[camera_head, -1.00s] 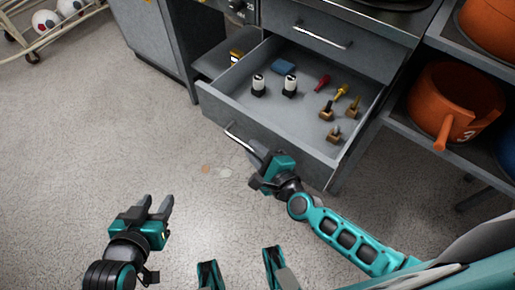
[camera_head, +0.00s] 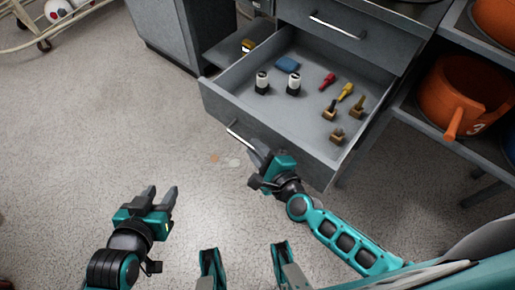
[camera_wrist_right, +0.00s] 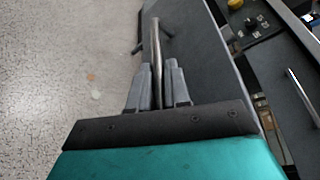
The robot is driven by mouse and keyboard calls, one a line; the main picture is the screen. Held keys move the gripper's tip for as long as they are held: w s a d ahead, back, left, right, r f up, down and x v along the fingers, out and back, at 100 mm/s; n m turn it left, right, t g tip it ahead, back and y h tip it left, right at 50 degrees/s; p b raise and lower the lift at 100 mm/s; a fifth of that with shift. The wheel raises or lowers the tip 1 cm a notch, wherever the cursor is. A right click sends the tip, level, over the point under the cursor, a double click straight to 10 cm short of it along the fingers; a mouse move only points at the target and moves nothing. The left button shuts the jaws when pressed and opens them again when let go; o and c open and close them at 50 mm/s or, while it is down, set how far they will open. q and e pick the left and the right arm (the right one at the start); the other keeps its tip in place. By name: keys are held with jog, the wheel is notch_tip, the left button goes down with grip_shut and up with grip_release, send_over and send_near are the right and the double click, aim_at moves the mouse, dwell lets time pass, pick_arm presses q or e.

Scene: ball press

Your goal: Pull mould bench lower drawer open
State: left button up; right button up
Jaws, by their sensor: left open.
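The lower drawer (camera_head: 222,105) of the grey mould bench is pulled well out, with its inside showing in the head view. Its metal bar handle (camera_head: 239,133) is on the front face. My right gripper (camera_head: 257,156) is at the right end of this handle. In the right wrist view, the handle bar (camera_wrist_right: 156,45) runs between the two fingers (camera_wrist_right: 158,85), which are close on it. My left gripper (camera_head: 161,198) is open and empty, over the floor at lower left, apart from the drawer.
The drawer holds two black-and-white items, a blue block (camera_head: 287,63) and several small coloured tools. The upper drawer (camera_head: 350,45) is shut above it. A shelf with an orange pot (camera_head: 455,95) stands at right. The floor (camera_head: 90,130) at left is clear.

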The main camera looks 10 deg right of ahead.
jog(key=o, duration=0.4)
jog(key=shift+p+v, duration=0.4)
jog(key=shift+v, duration=5.65)
